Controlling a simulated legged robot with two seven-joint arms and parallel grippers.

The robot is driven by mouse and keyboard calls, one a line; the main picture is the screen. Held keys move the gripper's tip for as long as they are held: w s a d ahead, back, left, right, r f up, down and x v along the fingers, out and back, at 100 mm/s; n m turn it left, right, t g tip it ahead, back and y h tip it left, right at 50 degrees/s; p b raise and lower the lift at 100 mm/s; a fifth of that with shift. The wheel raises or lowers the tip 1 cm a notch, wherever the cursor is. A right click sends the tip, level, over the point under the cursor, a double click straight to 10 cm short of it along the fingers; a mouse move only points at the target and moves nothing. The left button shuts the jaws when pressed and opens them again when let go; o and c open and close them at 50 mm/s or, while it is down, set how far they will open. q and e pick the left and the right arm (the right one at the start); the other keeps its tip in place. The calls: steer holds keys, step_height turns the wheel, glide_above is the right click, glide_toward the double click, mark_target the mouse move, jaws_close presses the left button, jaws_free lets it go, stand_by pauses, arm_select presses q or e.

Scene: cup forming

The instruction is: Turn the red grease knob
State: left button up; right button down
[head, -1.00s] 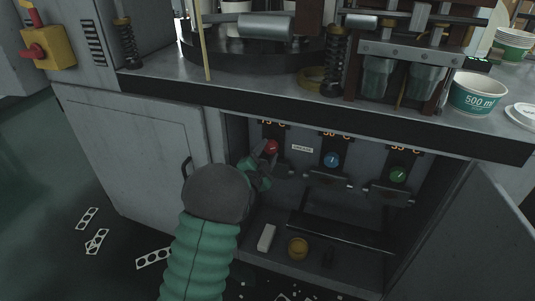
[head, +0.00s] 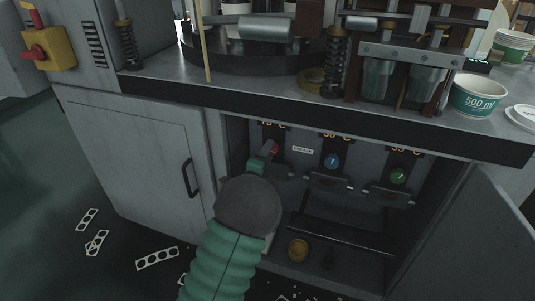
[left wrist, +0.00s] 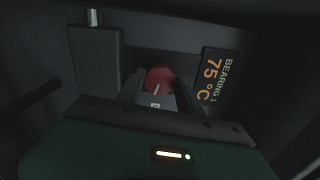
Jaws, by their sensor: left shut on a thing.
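The red knob (head: 274,148) is on the back panel inside the open cabinet, at the left of a row with a blue knob (head: 332,161) and a green knob (head: 398,176). My left gripper (head: 265,155) reaches into the cabinet and is shut on the red knob. In the left wrist view the red knob (left wrist: 159,78) shows between the fingers, with a pale mark on its face. The gripper and wrist hide part of the knob in the head view. My right gripper is not in view.
A "BEARING 1" display reading 75 °C (left wrist: 213,77) is beside the knob. The open cabinet door (head: 460,235) stands at the right. The counter (head: 160,82) overhangs the opening.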

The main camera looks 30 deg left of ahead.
arm_select(q)
steer(key=shift+d+f+m, duration=0.2)
steer(key=shift+f+m, duration=0.1)
steer(key=shift+f, duration=0.15)
steer(key=o, duration=1.1)
steer(key=shift+c, duration=0.2)
steer(key=shift+o, duration=1.6)
steer(key=shift+r, duration=0.2)
steer(key=shift+s+a+r, duration=0.1)
